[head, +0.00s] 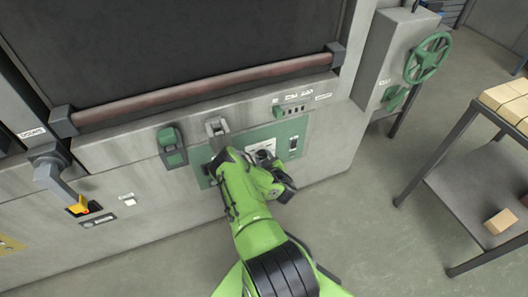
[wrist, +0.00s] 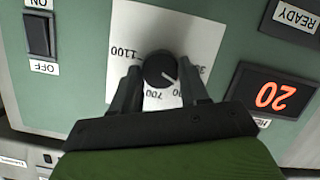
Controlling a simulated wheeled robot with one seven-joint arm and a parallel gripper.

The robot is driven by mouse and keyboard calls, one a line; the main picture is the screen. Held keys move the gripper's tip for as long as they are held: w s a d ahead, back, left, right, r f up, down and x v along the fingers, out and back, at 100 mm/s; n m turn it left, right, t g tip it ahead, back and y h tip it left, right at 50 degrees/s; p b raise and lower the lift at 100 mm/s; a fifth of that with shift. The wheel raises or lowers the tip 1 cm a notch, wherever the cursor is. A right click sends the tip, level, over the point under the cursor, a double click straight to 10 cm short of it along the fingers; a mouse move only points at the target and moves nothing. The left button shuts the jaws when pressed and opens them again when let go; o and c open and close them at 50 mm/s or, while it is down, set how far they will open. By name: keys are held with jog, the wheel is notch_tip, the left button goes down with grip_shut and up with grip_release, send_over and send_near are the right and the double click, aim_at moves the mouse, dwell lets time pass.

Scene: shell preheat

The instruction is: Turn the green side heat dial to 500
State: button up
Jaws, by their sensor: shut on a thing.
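The heat dial is a round black knob (wrist: 159,69) on a white scale plate (wrist: 190,28), fixed to a green panel (wrist: 85,80). My gripper (wrist: 162,78) is shut on the knob, with one finger on each side of it. The knob's white pointer line aims to the lower right in the wrist view, near partly covered numbers; I cannot read its exact value. The labels 1100 and 700 are legible. In the head view, my gripper (head: 266,160) is at the green panel (head: 298,125), and my arm hides the knob.
A red display (wrist: 271,95) shows 20, upside down. A black ON/OFF switch (wrist: 38,35) is on the panel's other side. In the head view, a green handle (head: 172,146) and grey latch (head: 217,130) are nearby. A green handwheel (head: 428,58) and metal rack (head: 435,150) stand to the right.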

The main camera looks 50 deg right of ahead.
jog(key=shift+m+t+y+p, duration=0.3)
jog(key=shift+m+y+p, duration=0.2)
jog(key=shift+m+p, duration=0.7)
jog(key=o, duration=1.1)
jog(key=shift+c, duration=0.2)
jog(key=shift+d, duration=0.1)
jog(key=shift+s, duration=0.15)
jog(key=p+v, duration=0.7)
jog(key=v, duration=0.8)
jog(key=shift+s+a, duration=0.2)
jog(key=shift+s, duration=0.05)
